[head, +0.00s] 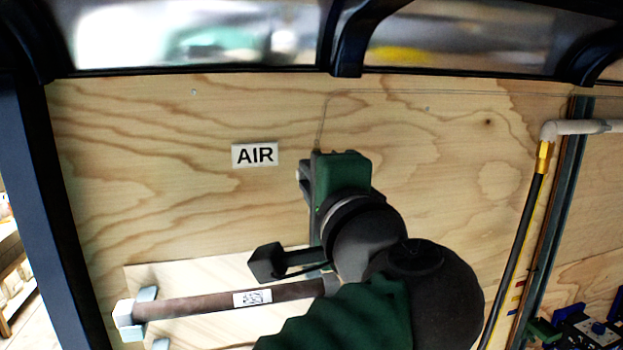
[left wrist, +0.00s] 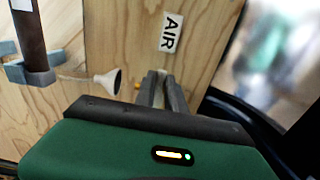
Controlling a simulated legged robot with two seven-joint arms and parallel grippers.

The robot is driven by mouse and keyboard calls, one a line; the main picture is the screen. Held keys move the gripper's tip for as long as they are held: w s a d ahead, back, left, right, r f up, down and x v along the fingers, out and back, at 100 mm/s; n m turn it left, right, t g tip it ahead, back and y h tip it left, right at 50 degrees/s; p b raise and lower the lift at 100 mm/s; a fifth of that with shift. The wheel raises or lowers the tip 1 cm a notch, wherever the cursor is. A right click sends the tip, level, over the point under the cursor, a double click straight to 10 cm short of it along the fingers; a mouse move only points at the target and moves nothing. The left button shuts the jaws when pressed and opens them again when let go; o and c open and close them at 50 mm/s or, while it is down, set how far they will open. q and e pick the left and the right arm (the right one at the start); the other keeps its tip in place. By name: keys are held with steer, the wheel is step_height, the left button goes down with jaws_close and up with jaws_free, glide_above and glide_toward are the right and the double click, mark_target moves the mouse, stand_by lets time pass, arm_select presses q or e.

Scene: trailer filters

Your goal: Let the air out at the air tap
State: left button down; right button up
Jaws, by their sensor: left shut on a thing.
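The white AIR label (head: 255,155) is on the plywood wall, and it also shows in the left wrist view (left wrist: 171,33). My left gripper (head: 304,180) is at the wall just right of and below the label. In the left wrist view its grey fingers (left wrist: 155,88) are closed together on something small, which they mostly hide. A small yellow piece (left wrist: 137,86) shows beside the fingertips, and a white cone (left wrist: 106,84) is next to it. I cannot clearly make out the tap's shape or the position of its handle. My right gripper is not in view.
A brown tube (head: 190,304) with a white end lies in grey clips on a pale board, below left of my gripper. A black hose (head: 515,250) with a brass fitting (head: 543,157) runs down the right side. Dark frame posts edge the wall.

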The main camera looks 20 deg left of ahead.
arm_select(q)
steer(key=shift+f, duration=0.15)
steer(key=c, duration=1.5)
jaws_free()
steer(key=shift+w, duration=0.1)
steer(key=shift+o, duration=0.5)
steer(key=shift+w, duration=0.1)
steer(key=shift+d, duration=0.1)
steer(key=b+v, duration=0.3)
steer(key=v, duration=1.4)
steer(key=shift+w, duration=0.15)
